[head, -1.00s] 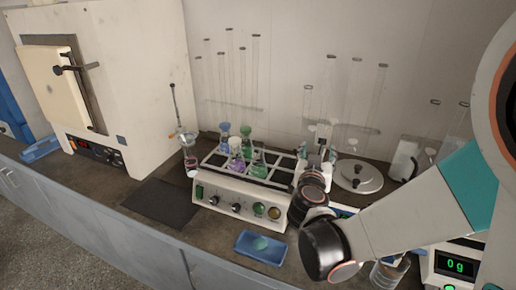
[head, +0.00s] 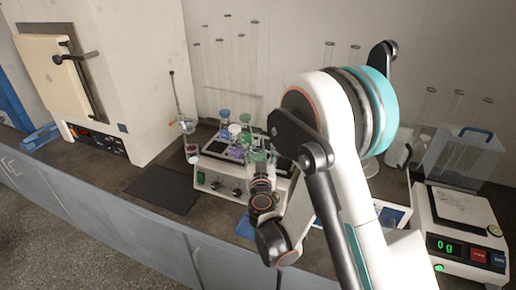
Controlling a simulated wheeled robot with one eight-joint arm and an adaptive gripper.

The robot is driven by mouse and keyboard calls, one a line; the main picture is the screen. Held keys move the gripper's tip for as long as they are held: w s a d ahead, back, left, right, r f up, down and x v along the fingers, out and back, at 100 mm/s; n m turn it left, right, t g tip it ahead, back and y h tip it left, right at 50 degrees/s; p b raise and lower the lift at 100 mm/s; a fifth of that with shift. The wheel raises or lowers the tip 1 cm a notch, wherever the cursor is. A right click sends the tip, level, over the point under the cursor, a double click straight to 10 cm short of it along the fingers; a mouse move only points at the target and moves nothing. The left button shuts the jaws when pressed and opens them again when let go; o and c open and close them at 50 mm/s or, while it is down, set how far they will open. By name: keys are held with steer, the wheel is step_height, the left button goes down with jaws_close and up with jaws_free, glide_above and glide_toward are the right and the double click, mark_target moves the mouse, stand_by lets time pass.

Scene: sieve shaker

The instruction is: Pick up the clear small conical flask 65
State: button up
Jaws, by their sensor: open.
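Several small conical flasks with coloured contents stand on the white shaker (head: 208,181): a blue one (head: 224,118), a purple one (head: 236,153) and a green one (head: 257,156) among them. I cannot read a number 65 or pick out an empty clear flask in the head view. My gripper (head: 259,173) is at the shaker's front right, pointing away from the camera and over or just before its platform. It is open; its fingertips are small and mostly hidden by my wrist. My arm covers the shaker's right side.
Tall glass cylinders (head: 222,80) stand behind the shaker. A blue tray (head: 244,229) is partly hidden by my arm. A balance (head: 455,222) reading 0 g stands at the right.

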mark_target(258, 143)
steer(key=w, duration=0.3)
steer(key=shift+w+f, duration=0.1)
steer(key=shift+w+a+f+b, duration=0.1)
steer(key=shift+w+a+b, duration=0.15)
steer(key=shift+w, duration=0.7)
steer(key=shift+w+a+f+b, duration=0.1)
steer(key=shift+w+b, duration=0.1)
steer(key=shift+w, duration=0.7)
steer(key=shift+w+a+b, duration=0.2)
steer(key=shift+w+b, duration=0.05)
steer(key=shift+w, duration=0.7)
steer(key=shift+c, duration=0.4)
jaws_close()
